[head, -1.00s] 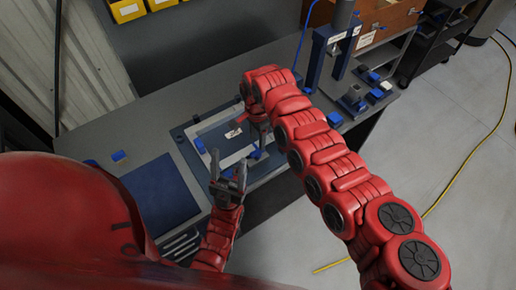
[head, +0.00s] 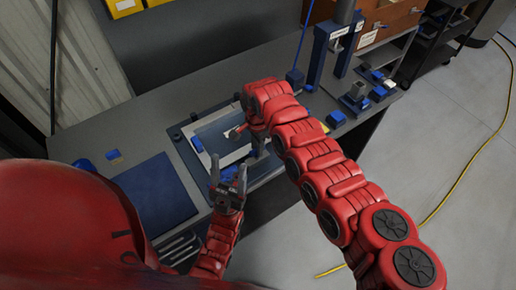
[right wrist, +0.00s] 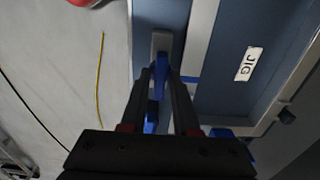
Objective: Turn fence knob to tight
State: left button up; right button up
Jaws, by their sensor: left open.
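The fence knob (right wrist: 159,72) is a narrow blue handle on a grey base, seen in the right wrist view on the jig's blue plate. My right gripper (right wrist: 161,78) has one finger on each side of it, with the tips close against it, and appears shut on it. The contact is partly hidden. In the head view my right gripper (head: 257,144) is over the jig (head: 184,146), partly hidden by its own wrist. My left gripper (head: 229,180) is open and empty, fingers up, near the jig's front edge. The label JIG (right wrist: 249,64) shows on the plate.
A blue mat (head: 157,197) and a small blue block (head: 113,155) lie left of the jig. A blue press (head: 322,55) stands behind right, with several small blue parts near it. A yellow cable (head: 448,180) lies on the floor at right.

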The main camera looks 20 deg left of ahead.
grip_shut()
jog(key=shift+a+f+m, duration=0.1)
jog(key=shift+m, duration=0.4)
jog(key=shift+f+m+b, duration=0.25)
jog(key=shift+m+b, duration=0.25)
jog(key=shift+m, duration=0.1)
jog(key=shift+r+m+b, duration=0.1)
jog(key=shift+m+b, duration=0.4)
jog(key=shift+m, duration=0.3)
jog(key=shift+r+m, duration=0.1)
jog(key=shift+m, duration=0.3)
